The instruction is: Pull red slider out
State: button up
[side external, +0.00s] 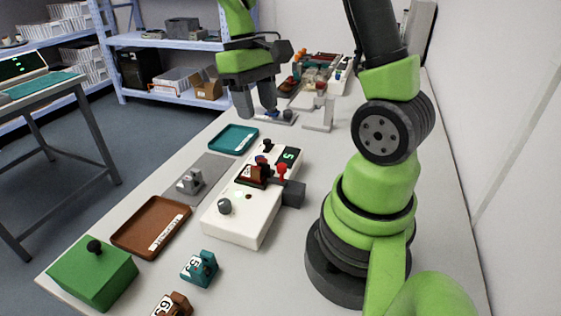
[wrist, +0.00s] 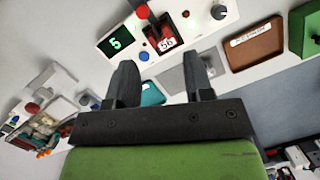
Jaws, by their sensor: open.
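The white printer box (side external: 232,214) stands on the table in the side view; its face also shows at the top of the wrist view (wrist: 195,28). A red round knob (side external: 282,168) sits on the box's right side, by a dark grey block (side external: 293,193); I take it for the red slider. The red knob also shows at the wrist view's top edge (wrist: 143,11). A dark red block (wrist: 158,32) marked 56 sits in the box's slot. My gripper (side external: 256,104) is open and empty, raised beyond the box's far end, apart from the knob.
A teal tray (side external: 234,139), a grey plate (side external: 190,196), a brown tray (side external: 152,226) and a green box (side external: 92,275) line the table's left side. Teal (side external: 200,267) and brown (side external: 174,304) numbered blocks lie in front. Another station (side external: 312,82) stands at the back.

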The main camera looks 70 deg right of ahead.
aim_at(282, 165)
jog(key=shift+g+y, duration=0.3)
jog(key=shift+g, duration=0.5)
jog(key=d+x, duration=0.1)
jog(key=x, duration=0.3)
jog(key=d+x, duration=0.1)
jog(key=x, duration=0.4)
jog(key=d+x, duration=0.1)
jog(key=x, duration=0.3)
jog(key=shift+w+f, duration=0.15)
jog(key=shift+f, duration=0.4)
grip_shut()
